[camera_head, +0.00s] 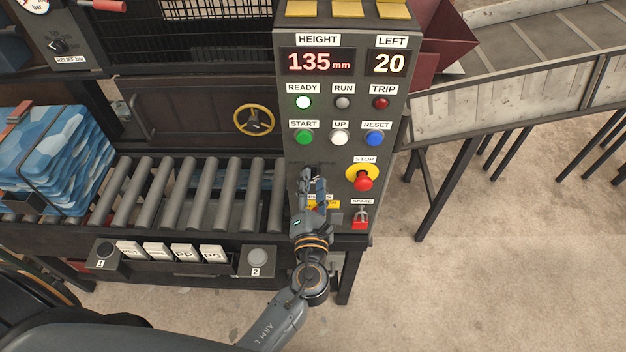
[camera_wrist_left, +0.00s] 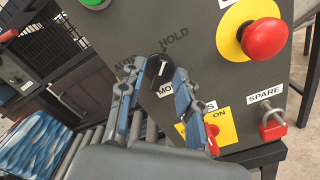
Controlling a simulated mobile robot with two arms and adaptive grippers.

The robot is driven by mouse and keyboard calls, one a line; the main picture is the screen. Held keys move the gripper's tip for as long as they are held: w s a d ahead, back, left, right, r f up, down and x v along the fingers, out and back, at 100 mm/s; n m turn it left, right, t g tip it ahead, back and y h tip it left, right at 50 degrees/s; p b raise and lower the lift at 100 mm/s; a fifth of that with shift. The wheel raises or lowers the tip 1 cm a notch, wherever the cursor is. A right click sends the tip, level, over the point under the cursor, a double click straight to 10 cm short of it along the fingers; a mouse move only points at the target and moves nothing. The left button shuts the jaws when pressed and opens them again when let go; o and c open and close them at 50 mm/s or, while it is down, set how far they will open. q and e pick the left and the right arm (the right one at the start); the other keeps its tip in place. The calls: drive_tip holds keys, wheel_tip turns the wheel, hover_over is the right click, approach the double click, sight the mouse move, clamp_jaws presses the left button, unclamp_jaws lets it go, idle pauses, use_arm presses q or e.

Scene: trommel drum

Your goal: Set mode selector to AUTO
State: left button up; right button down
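The mode selector (camera_wrist_left: 160,72) is a round black knob with a small white mark, low on the dark control panel. In the left wrist view the grey word AUTO is at its left, partly covered by a finger, and HOLD is above right; I cannot tell exactly which position the mark indicates. My left gripper (camera_head: 313,177) covers the knob in the head view. In the wrist view its fingers (camera_wrist_left: 160,75) are apart, one tip on each side of the knob; contact is unclear. The MODE label (camera_wrist_left: 166,92) is partly hidden. My right gripper is not in view.
START, UP and RESET buttons (camera_head: 339,137) are above. A yellow label (camera_wrist_left: 216,127) lies below the knob. Rollers (camera_head: 205,190) run to the left.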

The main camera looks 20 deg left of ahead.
use_arm(q)
drive_tip(key=shift+w, duration=0.15)
drive_tip(key=shift+c, duration=0.4)
clamp_jaws()
